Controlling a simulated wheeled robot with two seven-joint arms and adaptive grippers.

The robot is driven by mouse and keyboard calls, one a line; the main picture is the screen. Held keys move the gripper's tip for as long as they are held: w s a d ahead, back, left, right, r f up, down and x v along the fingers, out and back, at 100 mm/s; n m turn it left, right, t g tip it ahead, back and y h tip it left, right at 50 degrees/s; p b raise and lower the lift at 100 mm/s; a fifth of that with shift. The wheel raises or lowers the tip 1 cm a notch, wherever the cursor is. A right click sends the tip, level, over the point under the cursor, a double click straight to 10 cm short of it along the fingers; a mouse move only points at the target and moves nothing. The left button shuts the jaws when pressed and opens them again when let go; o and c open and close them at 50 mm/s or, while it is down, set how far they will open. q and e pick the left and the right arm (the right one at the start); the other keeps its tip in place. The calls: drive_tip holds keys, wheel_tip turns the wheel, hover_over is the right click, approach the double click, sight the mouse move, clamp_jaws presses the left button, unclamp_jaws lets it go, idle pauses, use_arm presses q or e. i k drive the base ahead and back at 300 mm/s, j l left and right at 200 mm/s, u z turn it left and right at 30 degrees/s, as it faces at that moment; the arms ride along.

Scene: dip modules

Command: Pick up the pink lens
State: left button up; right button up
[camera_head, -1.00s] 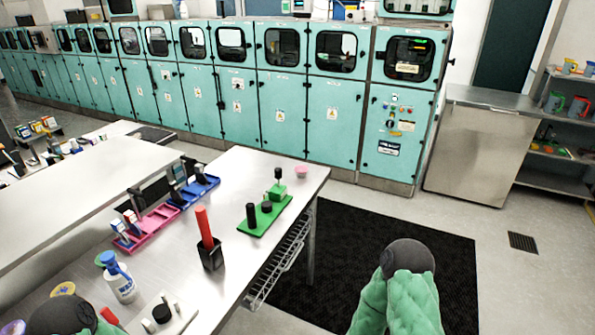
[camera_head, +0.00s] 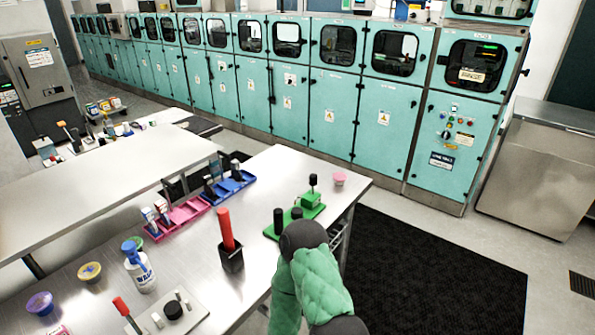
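A small pink lens (camera_head: 339,178) sits near the far right corner of the metal table (camera_head: 290,165), just beyond the green block with dark pegs (camera_head: 312,200). Part of my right arm, with a green padded cover and a dark round joint, stands over the table's right edge. It covers part of the green board. No fingers of my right gripper show. My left arm and gripper are out of view. The pink lens is in plain sight, with nothing touching it.
A red-handled tool stands in a black holder (camera_head: 231,259). A white spray bottle (camera_head: 139,272), a yellow lens (camera_head: 90,272) and a purple lens (camera_head: 40,303) are at left. Pink (camera_head: 181,218) and blue (camera_head: 229,187) trays lie behind. A black mat (camera_head: 430,270) covers the floor.

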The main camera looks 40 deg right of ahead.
sight(337, 176)
drive_tip(key=l+u, duration=0.2)
drive_tip(key=l, duration=0.35)
drive_tip(key=l+u, duration=0.2)
drive_tip(key=l, duration=0.3)
drive_tip(key=l+u, duration=0.15)
drive_tip(key=l, duration=0.4)
drive_tip(key=k+l+u, duration=0.2)
drive_tip(key=l, duration=0.3)
drive_tip(key=l+u, duration=0.2)
drive_tip(key=l, duration=0.35)
